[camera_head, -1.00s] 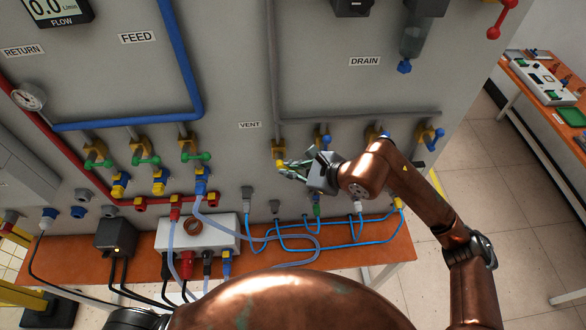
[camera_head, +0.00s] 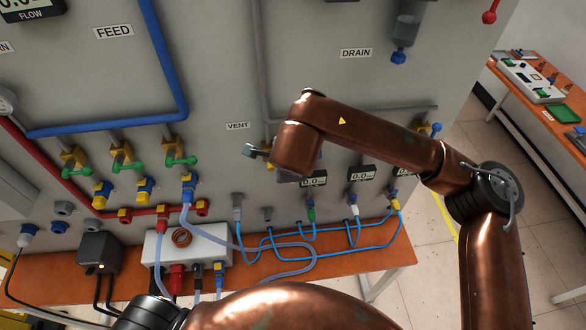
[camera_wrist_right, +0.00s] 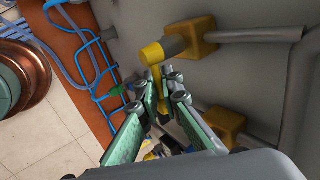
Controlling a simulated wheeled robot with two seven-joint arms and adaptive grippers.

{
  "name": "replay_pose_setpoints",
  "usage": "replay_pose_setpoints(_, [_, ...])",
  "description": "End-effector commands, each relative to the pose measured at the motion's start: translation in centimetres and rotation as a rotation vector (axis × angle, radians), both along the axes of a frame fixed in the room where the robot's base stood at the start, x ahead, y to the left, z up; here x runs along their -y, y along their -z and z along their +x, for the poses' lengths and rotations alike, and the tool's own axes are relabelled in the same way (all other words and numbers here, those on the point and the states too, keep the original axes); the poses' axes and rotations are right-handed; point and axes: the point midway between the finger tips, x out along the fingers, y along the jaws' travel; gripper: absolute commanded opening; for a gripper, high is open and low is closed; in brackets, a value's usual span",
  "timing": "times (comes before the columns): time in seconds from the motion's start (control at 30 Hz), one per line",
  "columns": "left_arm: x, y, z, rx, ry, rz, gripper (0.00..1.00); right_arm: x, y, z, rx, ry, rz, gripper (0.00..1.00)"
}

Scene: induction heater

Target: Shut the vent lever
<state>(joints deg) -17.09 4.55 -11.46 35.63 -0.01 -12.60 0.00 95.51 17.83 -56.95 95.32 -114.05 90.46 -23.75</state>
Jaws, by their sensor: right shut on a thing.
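The vent lever (camera_wrist_right: 153,54) is yellow and sits on a grey stem from a yellow valve body (camera_wrist_right: 196,37) on the panel, in the right wrist view. My right gripper (camera_wrist_right: 166,80) has its green-sided fingers on both sides of the lever's yellow handle and is shut on it. In the head view the copper wrist of my right arm hides most of the gripper and the lever, below the VENT label (camera_head: 237,126). Only a grey bit of the gripper shows left of the wrist. My left gripper is not in view.
Three green-handled valves (camera_head: 181,161) stand to the left under the blue pipe (camera_head: 160,60). Blue hoses (camera_head: 287,262) and a white box (camera_head: 207,246) lie on the orange bench (camera_head: 350,262) below. Small displays (camera_head: 361,173) hang right of the wrist.

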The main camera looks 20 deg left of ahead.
Motion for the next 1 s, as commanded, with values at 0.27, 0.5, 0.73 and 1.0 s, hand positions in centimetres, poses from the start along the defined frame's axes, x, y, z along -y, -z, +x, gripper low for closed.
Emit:
replay_pose_setpoints(0.27, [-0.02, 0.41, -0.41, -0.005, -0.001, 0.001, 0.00, -0.61, -0.09, -0.33, 0.023, -0.014, -0.042, 0.00])
replay_pose_setpoints(0.5, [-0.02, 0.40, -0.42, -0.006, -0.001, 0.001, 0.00, -0.59, -0.12, -0.33, 0.025, -0.015, -0.046, 0.00])
replay_pose_setpoints(0.73, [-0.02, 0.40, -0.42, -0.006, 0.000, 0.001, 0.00, -0.56, -0.13, -0.32, 0.025, -0.014, -0.045, 0.12])
replay_pose_setpoints(1.0, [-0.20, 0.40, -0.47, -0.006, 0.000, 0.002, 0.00, -0.49, -0.16, -0.26, 0.024, -0.012, -0.044, 0.13])
